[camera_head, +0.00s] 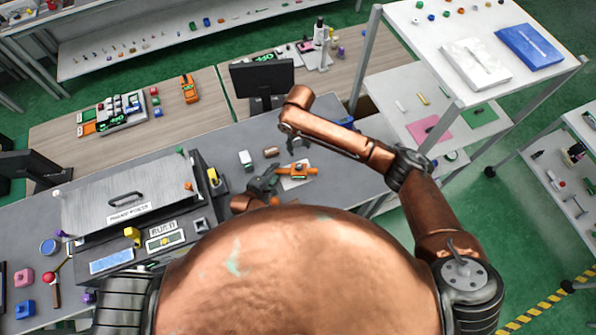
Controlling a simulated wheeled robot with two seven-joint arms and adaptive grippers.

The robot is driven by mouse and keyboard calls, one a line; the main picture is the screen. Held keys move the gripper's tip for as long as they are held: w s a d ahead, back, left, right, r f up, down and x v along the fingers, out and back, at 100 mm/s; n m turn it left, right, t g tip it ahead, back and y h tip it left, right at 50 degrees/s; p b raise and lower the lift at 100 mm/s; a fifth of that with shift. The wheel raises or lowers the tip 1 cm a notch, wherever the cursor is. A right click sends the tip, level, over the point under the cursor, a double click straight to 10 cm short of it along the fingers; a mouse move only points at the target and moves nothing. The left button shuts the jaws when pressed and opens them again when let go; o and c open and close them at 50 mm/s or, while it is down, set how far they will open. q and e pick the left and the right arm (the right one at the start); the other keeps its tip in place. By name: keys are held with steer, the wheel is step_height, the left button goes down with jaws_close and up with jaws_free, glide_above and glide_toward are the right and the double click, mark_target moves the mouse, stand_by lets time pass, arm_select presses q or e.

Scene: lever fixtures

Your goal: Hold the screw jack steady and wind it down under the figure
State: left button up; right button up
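A small orange device with a bar to the right and a green part at its middle (299,171) sits at a pale plate (293,184) on the grey bench. It may be the screw jack; its details are too small to tell. I cannot make out a separate figure. My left gripper (264,181) is dark and low over the bench, just left of the orange device. I cannot tell whether it touches the device or how far its fingers are apart.
A pale block (246,159) and a brown cylinder (271,152) stand behind my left gripper. A large grey box with a handle (128,200) fills the bench to the left. A black monitor (262,78) stands behind. A white shelf rack (455,55) stands at the right.

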arm_select(q)
steer(key=shift+s+a, duration=0.1)
steer(key=shift+s, duration=0.05)
steer(key=shift+v, duration=3.85)
